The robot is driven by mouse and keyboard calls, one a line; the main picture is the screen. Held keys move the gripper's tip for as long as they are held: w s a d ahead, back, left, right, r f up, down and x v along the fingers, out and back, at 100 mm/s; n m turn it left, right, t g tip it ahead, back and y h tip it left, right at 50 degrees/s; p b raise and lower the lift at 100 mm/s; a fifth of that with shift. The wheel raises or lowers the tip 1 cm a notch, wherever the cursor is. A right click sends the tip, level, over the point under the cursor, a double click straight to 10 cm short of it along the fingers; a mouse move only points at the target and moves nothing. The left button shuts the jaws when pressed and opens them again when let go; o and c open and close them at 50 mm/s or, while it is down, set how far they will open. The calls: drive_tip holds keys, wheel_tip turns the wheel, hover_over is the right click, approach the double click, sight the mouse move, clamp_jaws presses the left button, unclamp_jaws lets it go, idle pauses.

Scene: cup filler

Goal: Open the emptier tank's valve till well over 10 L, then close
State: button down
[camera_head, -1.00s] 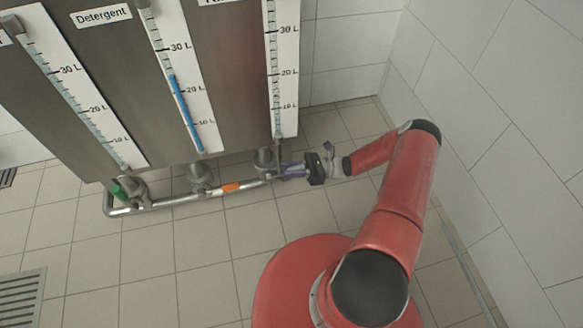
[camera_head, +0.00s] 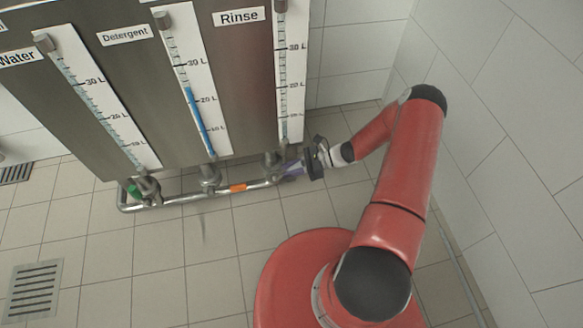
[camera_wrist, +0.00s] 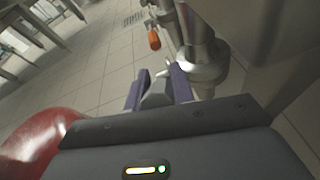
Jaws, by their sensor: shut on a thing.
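The steel tank cabinet (camera_head: 130,85) has gauges marked Water (camera_head: 95,100), Detergent (camera_head: 195,85) and Rinse (camera_head: 290,75). The Detergent tube shows blue liquid to a little above 20 L. The Water and Rinse levels are too faint to read. Below the Rinse gauge is the Rinse valve (camera_head: 271,163); it also shows in the wrist view (camera_wrist: 203,62). My gripper (camera_head: 290,170) is beside this valve, its purple fingers (camera_wrist: 158,88) shut on a grey piece that looks like its handle. The fingers and palm hide most of that handle.
A steel pipe (camera_head: 190,197) runs below the tanks with a green handle (camera_head: 133,191) at left and an orange one (camera_head: 238,188) in the middle. A tiled wall (camera_head: 510,150) stands close at right. Floor drains (camera_head: 35,290) lie at left; open tiled floor lies in front.

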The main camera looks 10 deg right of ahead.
drive_tip(key=c, duration=1.2)
unclamp_jaws()
drive_tip(key=shift+b+v, duration=0.4)
drive_tip(key=shift+v, duration=3.5)
drive_tip(key=shift+c, duration=0.3)
